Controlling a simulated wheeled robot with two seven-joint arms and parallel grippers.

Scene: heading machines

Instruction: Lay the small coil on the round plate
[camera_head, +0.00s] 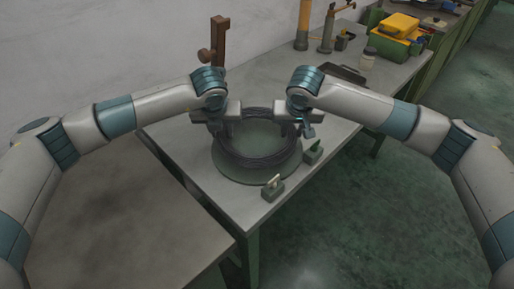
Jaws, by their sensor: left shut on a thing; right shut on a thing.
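The small coil (254,163) is a dark ring of wound wire. It is level and lies over the round plate (240,177), a flat grey-green disc on the workbench; the plate's middle shows through the ring. I cannot tell whether the coil touches the plate or hangs just above it. My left gripper (226,133) is shut on the coil's left side. My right gripper (298,128) is shut on its right side. The grippers hide parts of the coil's sides.
Two small green blocks with handles (272,187) (313,152) stand at the plate's front and right. A brown post (219,42) rises behind my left gripper. Tools, a jar (368,59) and a green crate with yellow contents (396,42) are at the far right. The nearer left tabletop (115,215) is clear.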

